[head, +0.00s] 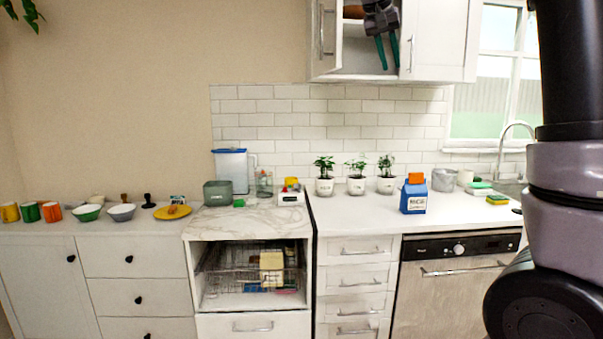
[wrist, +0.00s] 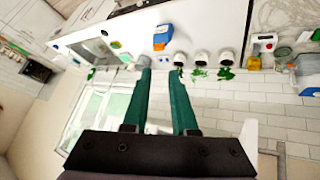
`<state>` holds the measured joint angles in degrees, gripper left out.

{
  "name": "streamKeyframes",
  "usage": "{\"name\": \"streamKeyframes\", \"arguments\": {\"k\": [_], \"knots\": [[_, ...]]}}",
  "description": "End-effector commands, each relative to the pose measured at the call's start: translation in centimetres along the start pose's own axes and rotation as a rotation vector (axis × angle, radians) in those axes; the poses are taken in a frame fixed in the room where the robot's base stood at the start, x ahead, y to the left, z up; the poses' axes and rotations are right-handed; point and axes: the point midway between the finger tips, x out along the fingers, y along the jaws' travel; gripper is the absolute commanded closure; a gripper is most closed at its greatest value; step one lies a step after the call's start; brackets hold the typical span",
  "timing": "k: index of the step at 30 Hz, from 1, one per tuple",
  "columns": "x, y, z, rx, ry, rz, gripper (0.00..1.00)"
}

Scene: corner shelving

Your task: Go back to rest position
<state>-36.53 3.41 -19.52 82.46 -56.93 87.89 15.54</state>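My gripper (head: 388,68) hangs high in the head view, in front of the open part of the white upper cabinet (head: 436,42). Its two green fingers point down. In the wrist view my gripper (wrist: 161,72) shows its fingers apart with nothing held between them. The counter and the wall appear upside down behind them there. Part of my arm (head: 570,160) fills the right side of the head view.
A blue carton (head: 413,198) with an orange top stands on the counter near several potted plants (head: 356,186). Bowls (head: 121,212) and cups stand at the left. A wire rack (head: 232,275) sits in an open compartment below. The wall between counter and cabinet is clear.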

Motion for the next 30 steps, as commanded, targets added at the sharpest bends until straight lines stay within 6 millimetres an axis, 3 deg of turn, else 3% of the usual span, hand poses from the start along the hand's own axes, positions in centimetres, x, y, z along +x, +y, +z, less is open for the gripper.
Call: {"name": "streamKeyframes", "arguments": {"k": [1, 7, 12, 18, 23, 30], "knots": [[0.5, 2.5, 2.1, 0.003, -0.043, -0.057, 0.74], [1.0, 7.2, 12.0, 0.011, -0.143, -0.287, 0.74], [0.7, 9.0, 21.2, 0.059, -0.157, -0.445, 0.74], [1.2, 9.2, 29.4, 0.132, -0.129, -0.539, 0.74], [1.8, 9.1, 32.1, 0.165, -0.111, -0.562, 0.74], [1.9, 9.1, 32.5, 0.17, -0.11, -0.566, 0.74]]}}
